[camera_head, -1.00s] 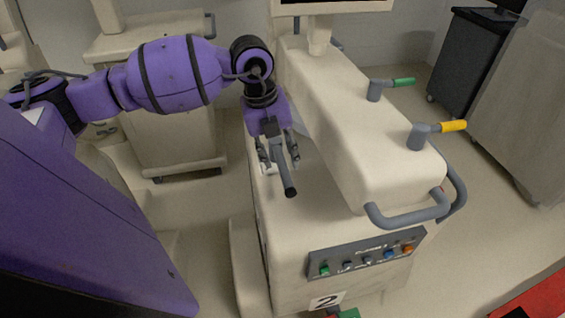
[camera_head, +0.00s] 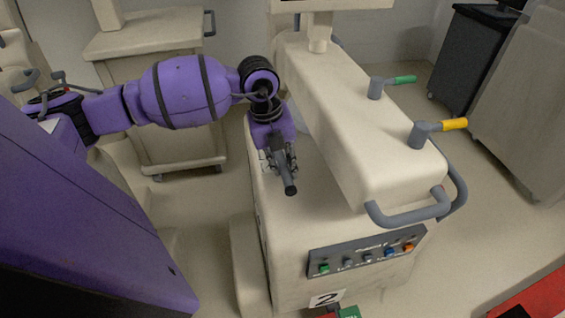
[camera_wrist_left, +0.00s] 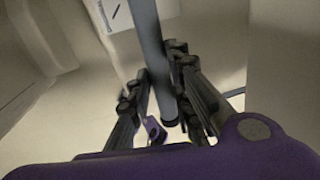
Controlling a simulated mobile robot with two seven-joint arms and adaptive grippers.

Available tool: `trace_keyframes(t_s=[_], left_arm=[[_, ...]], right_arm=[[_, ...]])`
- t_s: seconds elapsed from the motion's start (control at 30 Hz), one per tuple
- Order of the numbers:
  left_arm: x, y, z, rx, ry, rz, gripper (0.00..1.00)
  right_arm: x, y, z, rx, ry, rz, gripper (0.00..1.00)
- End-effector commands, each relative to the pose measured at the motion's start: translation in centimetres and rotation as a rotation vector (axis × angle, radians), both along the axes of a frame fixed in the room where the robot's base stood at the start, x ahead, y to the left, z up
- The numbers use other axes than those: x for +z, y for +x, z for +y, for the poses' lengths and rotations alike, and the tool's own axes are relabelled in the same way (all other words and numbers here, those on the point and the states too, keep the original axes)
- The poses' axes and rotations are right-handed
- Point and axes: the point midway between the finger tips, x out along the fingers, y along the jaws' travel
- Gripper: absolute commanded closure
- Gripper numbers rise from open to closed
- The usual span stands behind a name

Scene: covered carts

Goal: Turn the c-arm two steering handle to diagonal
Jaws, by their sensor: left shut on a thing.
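The c-arm two cart is a cream body (camera_head: 300,240) with a "2" label (camera_head: 326,299) low on its front. Its steering handle (camera_head: 286,175) is a grey bar with a dark end, on the cart's left top side, pointing toward the front. My left gripper (camera_head: 279,160) is shut on the handle's bar from above and behind. In the left wrist view the grey handle (camera_wrist_left: 149,35) runs down between the two fingers (camera_wrist_left: 160,95). The handle's pivot is hidden by the gripper. My right gripper is not in view.
The cart's upper housing carries a green-tipped lever (camera_head: 403,79), a yellow-tipped lever (camera_head: 453,124) and a grey front rail (camera_head: 408,215). A button panel (camera_head: 366,252) is on the front. Another cream cart (camera_head: 170,90) stands behind my left arm. Open floor lies right of the cart.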

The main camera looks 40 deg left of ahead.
Motion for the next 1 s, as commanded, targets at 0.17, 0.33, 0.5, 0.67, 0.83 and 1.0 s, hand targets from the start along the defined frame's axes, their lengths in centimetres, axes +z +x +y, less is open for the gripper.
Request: trace_keyframes(t_s=[0.17, 0.33, 0.5, 0.67, 0.83, 1.0], left_arm=[[0.0, 0.0, 0.0, 0.0, -0.001, -0.001, 1.0], [0.0, -0.1, 0.1, -0.013, 0.0, 0.0, 1.0], [0.1, -0.6, 0.6, -0.072, 0.001, 0.001, 1.0], [0.0, -1.4, 1.5, -0.176, 0.001, 0.003, 1.0], [0.0, -2.2, 2.9, -0.316, 0.002, 0.003, 1.0], [0.0, -2.8, 4.2, -0.459, 0.001, 0.003, 1.0]], right_arm=[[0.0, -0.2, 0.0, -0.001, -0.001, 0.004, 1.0], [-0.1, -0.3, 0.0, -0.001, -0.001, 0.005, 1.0], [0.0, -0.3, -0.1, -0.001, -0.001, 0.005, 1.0], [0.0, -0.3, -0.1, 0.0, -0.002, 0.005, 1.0], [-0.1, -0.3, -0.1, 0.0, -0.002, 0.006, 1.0], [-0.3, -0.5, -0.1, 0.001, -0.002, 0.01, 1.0]])
